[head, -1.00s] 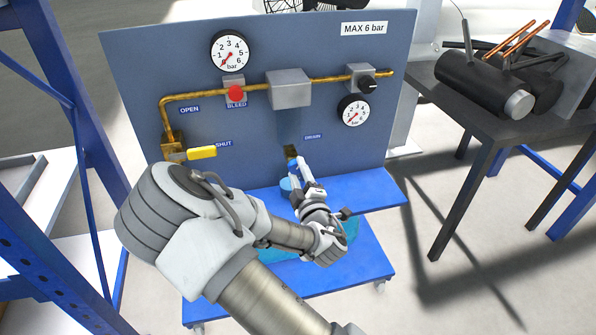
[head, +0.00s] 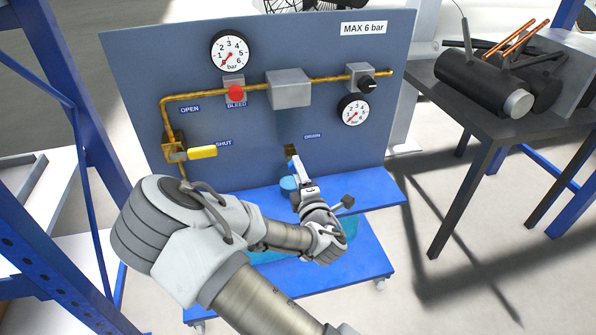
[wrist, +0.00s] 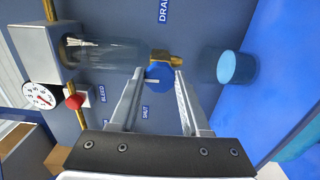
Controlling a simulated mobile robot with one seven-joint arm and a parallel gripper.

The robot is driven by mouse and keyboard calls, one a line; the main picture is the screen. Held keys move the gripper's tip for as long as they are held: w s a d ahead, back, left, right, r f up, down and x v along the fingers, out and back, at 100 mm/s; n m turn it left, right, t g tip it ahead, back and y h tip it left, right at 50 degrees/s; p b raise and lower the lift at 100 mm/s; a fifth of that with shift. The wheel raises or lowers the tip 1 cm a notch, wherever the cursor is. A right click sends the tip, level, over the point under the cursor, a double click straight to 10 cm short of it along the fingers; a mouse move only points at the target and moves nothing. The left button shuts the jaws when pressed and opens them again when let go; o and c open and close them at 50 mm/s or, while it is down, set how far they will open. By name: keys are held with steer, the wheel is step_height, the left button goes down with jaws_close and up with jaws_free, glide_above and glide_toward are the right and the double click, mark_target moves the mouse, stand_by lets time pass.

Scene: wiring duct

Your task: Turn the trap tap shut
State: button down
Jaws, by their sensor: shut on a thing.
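The trap tap has a brass body (head: 291,149) low on the grey-blue panel, just below the DRAIN label. In the wrist view its brass body (wrist: 165,57) carries a blue handle (wrist: 158,75). The handle lies between the fingertips of my gripper (wrist: 160,80), which is shut on it. In the head view my gripper (head: 294,163) reaches up to the tap from below and mostly hides the handle. A clear bowl (wrist: 102,53) joins the grey block to the tap.
A blue cup (head: 288,184) stands on the blue shelf (head: 370,189) below the tap. A yellow lever (head: 203,152), a red knob (head: 236,93), a black knob (head: 367,84) and two gauges are on the panel. A blue post (head: 75,100) stands at left.

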steer(key=shift+r, duration=0.1)
steer(key=shift+c, duration=1.9)
jaws_free()
steer(key=shift+s, duration=0.2)
